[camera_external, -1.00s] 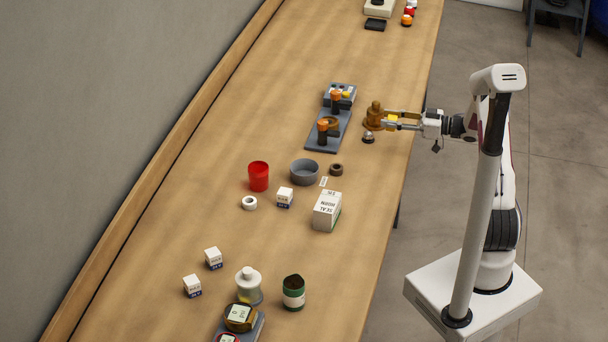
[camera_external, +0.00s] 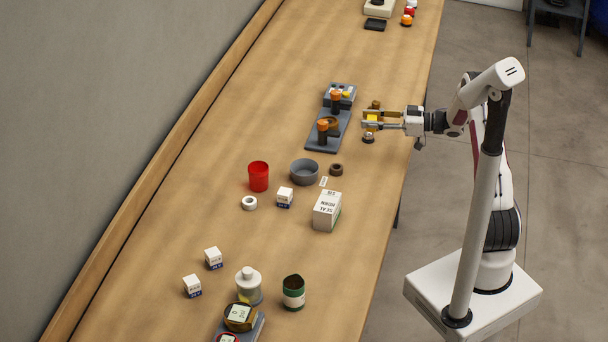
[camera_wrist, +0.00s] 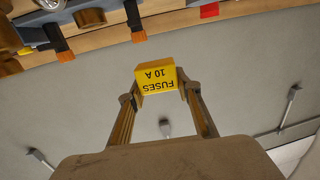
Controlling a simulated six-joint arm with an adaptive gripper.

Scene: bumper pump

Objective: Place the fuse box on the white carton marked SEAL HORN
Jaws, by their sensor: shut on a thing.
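The fuse box is a small yellow box (camera_wrist: 157,79) with the words FUSES 10 A, upside down in the wrist view. My gripper (camera_external: 371,119) is shut on it, one finger on each side; the box also shows between the fingertips in the external view (camera_external: 371,118). It is held near the right edge of the table, beside a brown object (camera_external: 375,105) that is partly hidden. The white carton marked SEAL HORN (camera_external: 327,211) stands on the table nearer the camera, its top bare except for the print.
A grey tray with orange-topped parts (camera_external: 322,141) lies left of my gripper. A small silver-and-dark piece (camera_external: 368,138) stands just below it.

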